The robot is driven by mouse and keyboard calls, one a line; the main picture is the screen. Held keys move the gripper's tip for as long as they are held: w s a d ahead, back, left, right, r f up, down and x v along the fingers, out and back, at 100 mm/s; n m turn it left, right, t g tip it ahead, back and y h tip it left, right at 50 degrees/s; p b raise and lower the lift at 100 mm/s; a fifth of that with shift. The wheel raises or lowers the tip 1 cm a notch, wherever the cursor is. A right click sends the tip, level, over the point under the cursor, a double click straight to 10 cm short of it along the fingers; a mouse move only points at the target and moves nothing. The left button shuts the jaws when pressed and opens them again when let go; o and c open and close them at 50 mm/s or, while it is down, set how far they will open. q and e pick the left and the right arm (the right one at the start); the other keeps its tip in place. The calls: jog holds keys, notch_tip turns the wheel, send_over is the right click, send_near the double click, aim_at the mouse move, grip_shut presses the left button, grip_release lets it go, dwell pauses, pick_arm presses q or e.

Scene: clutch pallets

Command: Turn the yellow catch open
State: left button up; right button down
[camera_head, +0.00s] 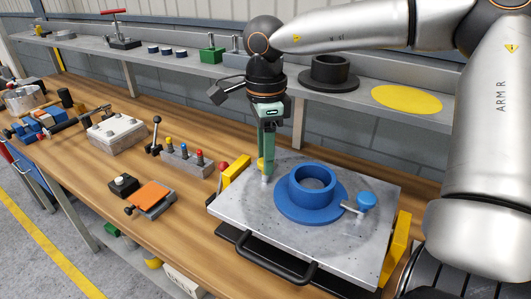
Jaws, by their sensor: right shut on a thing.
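The yellow catch (261,164) is at the back left corner area of a grey metal plate (243,208), mostly hidden by my right gripper. My right gripper (267,178) points down from above and is shut on the yellow catch. How far the catch is turned cannot be seen. A blue flanged ring (313,190) sits on the middle of the plate. A catch with a blue knob (366,201) stands to the right of the ring, its metal arm pointing toward the flange. My left gripper is not in view.
Yellow blocks stand at the plate's left (236,170) and right (397,245) sides, with a black handle (283,273) in front. Left on the bench are a block with colored knobs (187,161) and an orange-topped piece (152,196). A shelf (190,66) runs behind.

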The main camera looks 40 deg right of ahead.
dwell(0.5)
jog(key=shift+c, duration=2.2)
grip_release()
jog(key=shift+r, duration=0.1)
notch_tip(320, 180, up, 12)
jog(key=shift+r+p, duration=0.2)
jog(key=shift+p, duration=0.2)
